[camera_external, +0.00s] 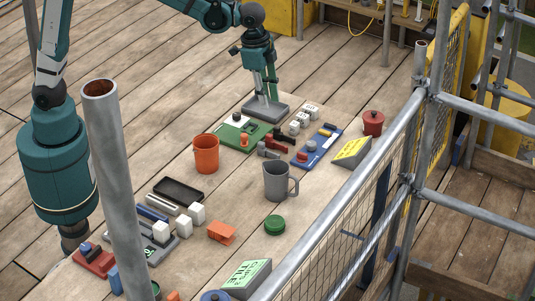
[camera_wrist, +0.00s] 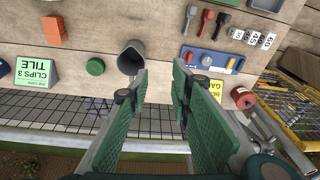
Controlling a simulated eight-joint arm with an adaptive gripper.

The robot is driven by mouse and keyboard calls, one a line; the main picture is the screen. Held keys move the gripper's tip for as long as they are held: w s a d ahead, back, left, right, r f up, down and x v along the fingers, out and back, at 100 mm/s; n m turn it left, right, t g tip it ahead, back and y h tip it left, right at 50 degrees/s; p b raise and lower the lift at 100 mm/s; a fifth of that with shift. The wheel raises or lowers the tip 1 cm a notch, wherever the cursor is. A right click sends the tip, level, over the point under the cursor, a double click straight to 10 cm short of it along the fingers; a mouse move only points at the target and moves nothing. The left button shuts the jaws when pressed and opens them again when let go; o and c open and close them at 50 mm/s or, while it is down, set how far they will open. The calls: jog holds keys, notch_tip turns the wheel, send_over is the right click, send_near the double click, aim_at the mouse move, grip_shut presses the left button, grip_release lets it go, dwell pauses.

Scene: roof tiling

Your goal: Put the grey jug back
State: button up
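The grey jug (camera_external: 277,181) stands upright on the wooden deck near the railing, its handle towards the right. It also shows in the wrist view (camera_wrist: 132,57), where its dark inside is visible, up and left of my fingertips. My gripper (camera_external: 265,88) points down and appears behind and above the jug in the external view. In the wrist view its two green fingers (camera_wrist: 160,82) are apart with nothing between them. The gripper is clear of the jug.
An orange cup (camera_external: 205,153), a green round lid (camera_external: 275,225), an orange block (camera_external: 222,233) and a yellow-labelled box (camera_external: 352,152) surround the jug. A blue tray (camera_external: 318,148) and red pot (camera_external: 373,122) lie farther off. The metal railing (camera_external: 350,190) borders the right side.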

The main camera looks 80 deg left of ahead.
jog(key=s+a+r+n+t, duration=0.2)
jog(key=s+a+r+n, duration=0.15)
jog(key=s+a, duration=0.8)
jog(key=s+a+r+n+t, duration=0.2)
jog(key=s+a+r, duration=0.2)
jog(key=s+a, duration=0.7)
jog(key=s+a+f+n, duration=0.1)
jog(key=s+a, duration=0.1)
jog(key=s, duration=0.3)
jog(key=s+a+f+n+t, duration=0.1)
jog(key=s+a+f, duration=0.1)
jog(key=s, duration=0.2)
jog(key=shift+s+f, duration=0.3)
jog(key=shift+s, duration=0.1)
